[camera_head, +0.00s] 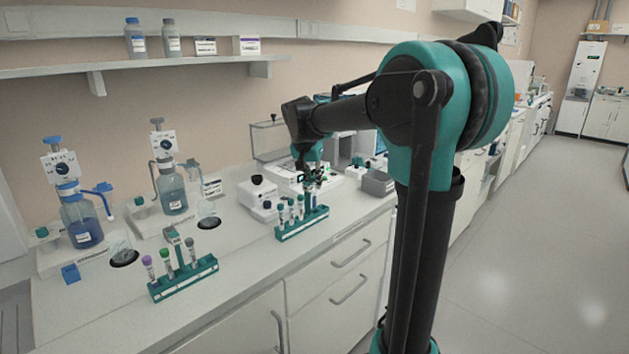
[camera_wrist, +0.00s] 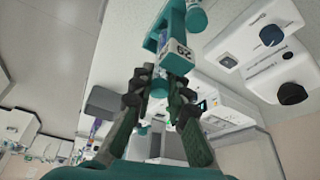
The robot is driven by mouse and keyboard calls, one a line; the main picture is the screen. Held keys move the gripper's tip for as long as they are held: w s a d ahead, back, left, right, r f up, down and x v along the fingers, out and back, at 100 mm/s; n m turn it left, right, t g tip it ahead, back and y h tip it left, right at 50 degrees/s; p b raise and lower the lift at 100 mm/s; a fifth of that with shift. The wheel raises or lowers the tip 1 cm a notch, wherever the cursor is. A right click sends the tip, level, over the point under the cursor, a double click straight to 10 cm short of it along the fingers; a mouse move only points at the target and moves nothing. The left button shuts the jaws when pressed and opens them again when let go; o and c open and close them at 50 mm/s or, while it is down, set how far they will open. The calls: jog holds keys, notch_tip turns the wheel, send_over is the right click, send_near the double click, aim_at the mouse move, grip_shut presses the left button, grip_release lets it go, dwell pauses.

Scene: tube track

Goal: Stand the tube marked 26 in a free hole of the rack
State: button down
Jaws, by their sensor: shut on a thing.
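My gripper (camera_head: 311,182) is over the right end of the farther teal rack (camera_head: 300,229) in the head view. In the wrist view my gripper (camera_wrist: 163,85) has its dark fingers closed on the tube marked 26 (camera_wrist: 181,49); the number reads upside down. The fingers hide much of the tube. I cannot tell whether its lower end is in a hole or clear of the rack. Several tubes with teal or dark caps stand in the farther rack. The nearer teal rack (camera_head: 184,286) holds tubes with purple, green and grey caps.
Two bottles with dispensers, a blue one (camera_head: 83,222) and a paler one (camera_head: 172,190), stand left on the bench. White devices (camera_head: 262,196) sit behind the farther rack. A grey bin (camera_head: 378,182) is to its right. A shelf (camera_head: 150,67) runs above.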

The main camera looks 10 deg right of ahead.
jog(key=shift+f, duration=0.7)
dwell(0.8)
jog(key=shift+r, duration=0.1)
jog(key=shift+r, duration=0.75)
jog(key=shift+s+a+f, duration=0.1)
jog(key=shift+s+f, duration=0.05)
jog(key=shift+f, duration=0.75)
dwell(0.9)
jog(key=shift+r, duration=0.15)
jog(key=shift+r, duration=0.75)
